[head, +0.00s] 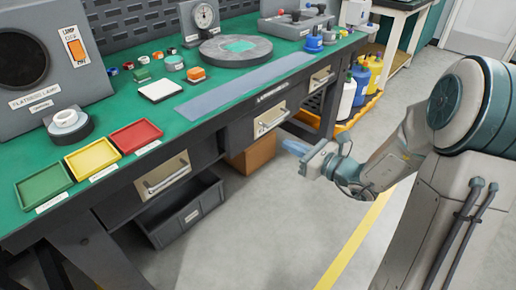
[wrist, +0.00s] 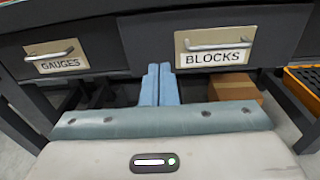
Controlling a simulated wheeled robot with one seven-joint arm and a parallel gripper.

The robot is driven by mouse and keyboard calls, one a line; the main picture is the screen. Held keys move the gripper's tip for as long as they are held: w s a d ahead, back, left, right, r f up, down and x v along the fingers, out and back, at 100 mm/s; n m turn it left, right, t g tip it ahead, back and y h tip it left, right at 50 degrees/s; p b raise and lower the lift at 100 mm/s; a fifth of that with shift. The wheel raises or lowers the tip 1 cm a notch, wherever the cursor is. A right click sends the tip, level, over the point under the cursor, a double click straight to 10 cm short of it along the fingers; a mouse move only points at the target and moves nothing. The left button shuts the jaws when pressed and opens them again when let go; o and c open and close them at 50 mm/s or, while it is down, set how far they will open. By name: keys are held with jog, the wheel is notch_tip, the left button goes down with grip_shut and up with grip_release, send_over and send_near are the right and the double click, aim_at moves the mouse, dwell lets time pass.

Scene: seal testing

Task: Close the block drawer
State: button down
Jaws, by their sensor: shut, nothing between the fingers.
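The block drawer, labelled BLOCKS, shows its dark front with a cream plate and metal bar handle (wrist: 216,47) at the upper right of the wrist view. In the head view it is the middle drawer (head: 268,121) under the green bench top. Its front looks slightly forward of its neighbour in the wrist view; I cannot tell how far out it stands. My gripper (head: 287,146) is in front of the bench, low and apart from the drawer. Its blue fingers (wrist: 160,70) are together and empty, pointing left of the BLOCKS plate.
The GAUGES drawer (wrist: 54,57) is to the left. A cardboard box (wrist: 235,87) sits below the bench. A dark open bin (head: 185,212) stands at lower left. Bottles stand on a yellow tray (head: 345,126) to the right. The floor in front is clear.

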aim_at(247, 124)
jog(key=shift+t, duration=0.3)
jog(key=b+x, duration=0.2)
jog(key=x, duration=0.4)
jog(key=b+x, duration=0.3)
jog(key=x, duration=0.4)
jog(key=shift+s+a, duration=0.2)
jog(key=shift+a, duration=0.15)
